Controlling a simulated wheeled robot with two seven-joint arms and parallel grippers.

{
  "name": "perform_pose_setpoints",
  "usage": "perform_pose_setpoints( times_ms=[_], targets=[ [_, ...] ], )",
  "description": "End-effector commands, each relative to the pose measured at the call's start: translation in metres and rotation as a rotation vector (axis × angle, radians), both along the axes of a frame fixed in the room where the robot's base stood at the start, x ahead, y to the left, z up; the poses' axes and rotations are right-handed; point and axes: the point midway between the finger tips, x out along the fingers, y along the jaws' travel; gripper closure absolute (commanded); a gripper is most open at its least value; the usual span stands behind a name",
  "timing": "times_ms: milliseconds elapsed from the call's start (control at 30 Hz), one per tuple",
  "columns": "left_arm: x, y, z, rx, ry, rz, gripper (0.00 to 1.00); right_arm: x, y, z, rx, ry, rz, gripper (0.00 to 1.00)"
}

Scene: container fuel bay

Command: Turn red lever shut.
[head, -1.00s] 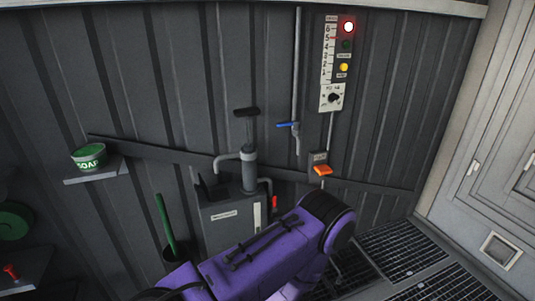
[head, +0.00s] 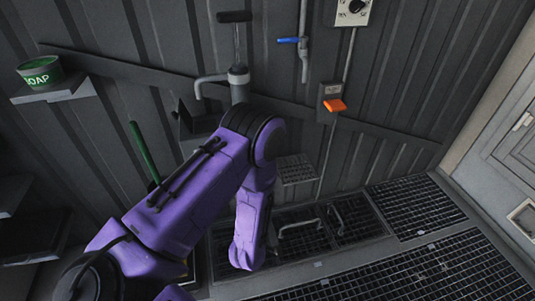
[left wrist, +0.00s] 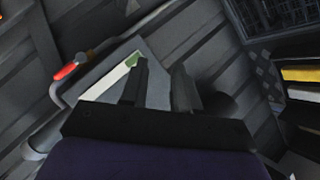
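The red lever (left wrist: 66,72) shows in the left wrist view at the upper left, beside a grey pipe on the tank (left wrist: 109,83). In the head view my purple left arm hides it. My left gripper (left wrist: 160,78) is open, its two dark fingers apart with nothing between them. The lever is off to the left of the fingers and apart from them. In the head view my arm reaches in front of the pump (head: 239,85), and its fingers cannot be made out. My right gripper is in neither view.
A blue lever (head: 288,40) sits on a wall pipe, and an orange lever (head: 334,105) is on a wall box. A soap tub (head: 41,73) stands on a shelf at left. Floor grates (head: 413,206) lie at right. A green handle (head: 144,150) stands beside my arm.

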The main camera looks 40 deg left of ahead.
Motion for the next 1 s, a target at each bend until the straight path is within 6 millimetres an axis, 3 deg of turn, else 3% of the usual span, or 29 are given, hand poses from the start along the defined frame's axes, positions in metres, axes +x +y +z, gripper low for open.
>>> perform_pose_setpoints(
  times_ms=[33,100,200,300,400,500,600,767,1000],
  targets=[
    [0.041,0.004,-0.034,-0.072,-0.2,0.094,0.7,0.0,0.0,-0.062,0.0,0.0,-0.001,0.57],
    [0.09,0.01,-0.028,-0.209,-0.504,0.226,0.7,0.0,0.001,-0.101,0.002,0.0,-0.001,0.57],
    [0.145,0.016,-0.009,-0.442,-0.94,0.364,0.7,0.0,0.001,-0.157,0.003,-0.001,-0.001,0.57],
    [0.18,0.019,0.017,-0.699,-1.35,0.439,0.7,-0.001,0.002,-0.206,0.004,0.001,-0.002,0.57],
    [0.197,0.02,0.043,-0.934,-1.682,0.46,0.7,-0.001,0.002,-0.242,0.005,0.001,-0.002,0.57],
    [0.202,0.021,0.064,-1.106,-1.904,0.45,0.7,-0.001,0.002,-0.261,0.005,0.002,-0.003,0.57],
    [0.203,0.021,0.078,-1.2,-2.015,0.436,0.7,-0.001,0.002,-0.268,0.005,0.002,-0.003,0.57],
    [0.21,0.035,0.091,-1.228,-2.048,0.432,0.7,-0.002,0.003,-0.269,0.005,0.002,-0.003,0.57],
    [0.235,0.078,0.11,-1.226,-2.045,0.433,0.7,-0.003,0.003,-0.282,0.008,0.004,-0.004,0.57]
  ],
)
